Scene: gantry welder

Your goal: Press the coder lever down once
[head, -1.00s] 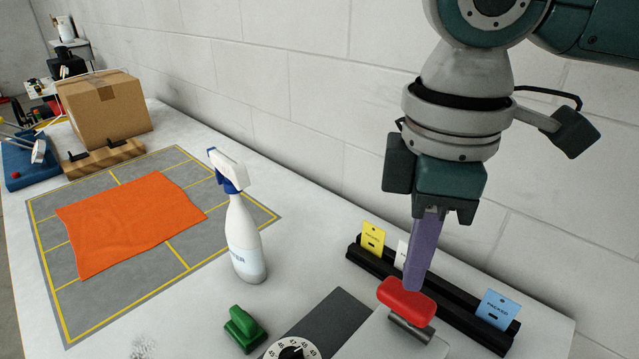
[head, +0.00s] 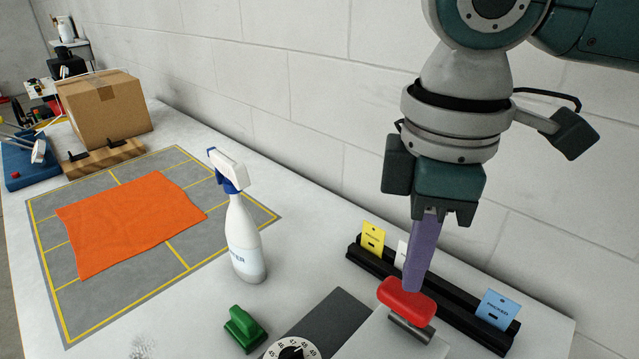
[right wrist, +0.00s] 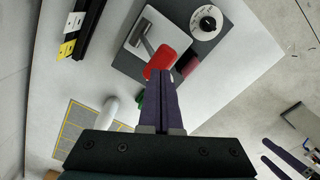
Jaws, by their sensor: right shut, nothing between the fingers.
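The coder lever has a red handle (head: 406,298) at the bottom right of the head view, on a metal arm over a light plate. In the right wrist view the red handle (right wrist: 160,61) sits at the end of a grey bar from the plate (right wrist: 150,33). My right gripper (head: 414,288) is shut and empty, pointing down. Its purple fingertips are at the red handle's upper edge; I cannot tell whether they touch it. The fingers (right wrist: 161,76) also show just below the handle in the right wrist view. My left gripper is not in the head view.
A dial (head: 291,349) sits beside the plate. A black rack (head: 459,312) with yellow, white and blue cards stands behind the lever. A green-handled object (head: 243,328) and a spray bottle (head: 243,230) stand left. An orange cloth (head: 130,222) lies on the grey mat (head: 215,208).

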